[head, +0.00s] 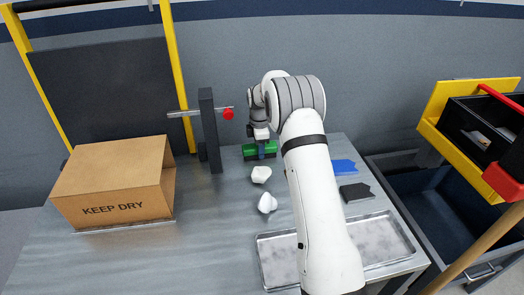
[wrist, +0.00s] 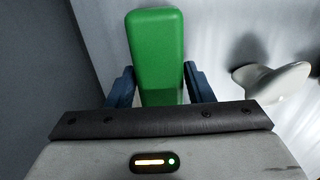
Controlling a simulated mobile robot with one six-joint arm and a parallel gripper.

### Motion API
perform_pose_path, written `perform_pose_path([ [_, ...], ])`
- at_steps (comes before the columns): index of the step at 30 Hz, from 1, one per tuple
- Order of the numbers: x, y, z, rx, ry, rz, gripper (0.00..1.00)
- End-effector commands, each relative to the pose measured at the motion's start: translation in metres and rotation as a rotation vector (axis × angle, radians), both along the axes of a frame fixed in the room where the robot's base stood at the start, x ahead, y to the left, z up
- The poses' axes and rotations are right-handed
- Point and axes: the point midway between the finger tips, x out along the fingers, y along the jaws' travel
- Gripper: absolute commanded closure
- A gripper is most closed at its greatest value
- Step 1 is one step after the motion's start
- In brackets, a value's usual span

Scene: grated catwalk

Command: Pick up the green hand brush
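The green hand brush (head: 248,150) lies on the metal worktop near its back edge, just right of the dark upright post. My gripper (head: 263,148) is down at it, with a blue finger in front of the green body. In the wrist view the brush (wrist: 156,50) runs between the two blue fingers of my gripper (wrist: 159,82), one on each side. The fingertips look close against its sides, but I cannot tell whether they press on it. The brush's underside is hidden.
White lumps (head: 261,174) (head: 267,203) lie just in front of the brush. A dark post (head: 209,130) with a red-ended bar and a cardboard box (head: 115,182) stand left. A metal tray (head: 277,262), blue piece (head: 343,167) and black block (head: 356,192) lie near my arm.

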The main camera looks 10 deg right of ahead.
Motion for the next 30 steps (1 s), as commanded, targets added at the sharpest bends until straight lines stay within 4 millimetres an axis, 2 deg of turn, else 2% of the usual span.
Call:
perform_pose_path([
  [1, 0.0, 0.0, 0.0, 0.0, 0.0, 0.0, 0.57],
  [11, 0.0, 0.001, 0.0, 0.0, 0.0, 0.001, 0.84],
  [19, 0.001, 0.001, 0.004, 0.0, -0.002, 0.001, 0.84],
  [23, 0.001, 0.001, 0.021, 0.0, -0.004, 0.001, 0.84],
  [30, 0.001, 0.001, 0.07, 0.0, -0.005, 0.002, 0.84],
])
